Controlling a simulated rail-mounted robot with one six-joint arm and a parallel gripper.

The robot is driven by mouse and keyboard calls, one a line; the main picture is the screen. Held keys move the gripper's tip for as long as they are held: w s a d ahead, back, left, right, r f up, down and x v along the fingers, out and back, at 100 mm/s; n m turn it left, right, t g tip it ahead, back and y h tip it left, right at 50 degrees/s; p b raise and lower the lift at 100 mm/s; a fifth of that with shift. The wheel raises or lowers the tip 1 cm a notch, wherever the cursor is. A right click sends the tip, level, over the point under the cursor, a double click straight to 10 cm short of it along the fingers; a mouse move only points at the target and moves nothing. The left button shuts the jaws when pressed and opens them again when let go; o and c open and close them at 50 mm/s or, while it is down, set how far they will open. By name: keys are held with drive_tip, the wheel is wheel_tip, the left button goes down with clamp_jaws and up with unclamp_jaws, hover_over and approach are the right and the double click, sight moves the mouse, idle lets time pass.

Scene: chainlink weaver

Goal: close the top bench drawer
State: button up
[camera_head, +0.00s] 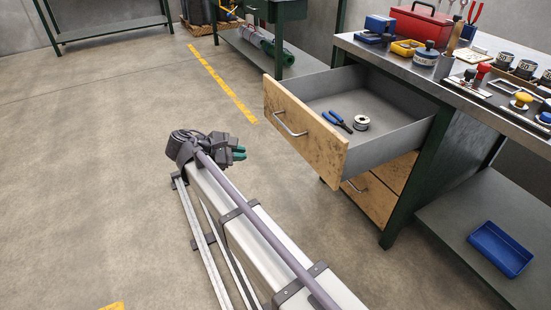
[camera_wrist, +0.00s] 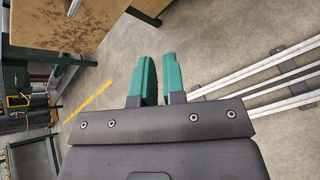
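The top bench drawer (camera_head: 375,100) is pulled far out of the workbench, with its wooden front (camera_head: 300,125) and metal bar handle (camera_head: 290,124) facing left. Blue-handled pliers (camera_head: 338,121) and a small spool (camera_head: 361,123) lie inside it. My gripper (camera_head: 239,153) is in the air left of the drawer front, apart from it, with teal fingertips pointing right. In the wrist view my gripper (camera_wrist: 158,76) shows a narrow gap between the fingers and nothing held. A wooden drawer panel (camera_wrist: 75,22) fills that view's upper left.
A lower drawer (camera_head: 378,195) sits flush below. The bench top (camera_head: 420,73) carries a red toolbox (camera_head: 418,24) and several small parts. A blue tray (camera_head: 500,248) lies on the lower shelf at right. The floor (camera_head: 110,150) left of my arm is clear.

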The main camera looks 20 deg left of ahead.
drive_tip(key=w+a+r+n, duration=0.1)
drive_tip(key=w+a+r+n+t+h+p, duration=0.1)
drive_tip(key=a, duration=0.1)
drive_tip(key=shift+w+a+r+n+t+h, duration=0.1)
drive_tip(key=shift+w+r+n+t+h, duration=0.2)
drive_tip(key=shift+w+r+n, duration=0.1)
drive_tip(key=shift+c, duration=0.7)
drive_tip(key=r+n, duration=0.1)
drive_tip(key=r+n+t+h, duration=0.1)
drive_tip(key=n, duration=0.1)
drive_tip(key=shift+w+d+r, duration=0.2)
drive_tip(key=shift+d+r, duration=0.1)
drive_tip(key=shift+d, duration=0.1)
clamp_jaws()
drive_tip(key=b, duration=0.3)
approach(282, 125)
drive_tip(key=x, duration=0.7)
drive_tip(key=shift+w+d+f+n, duration=0.15)
drive_tip(key=shift+d+n, duration=0.1)
drive_tip(key=shift+n, duration=0.15)
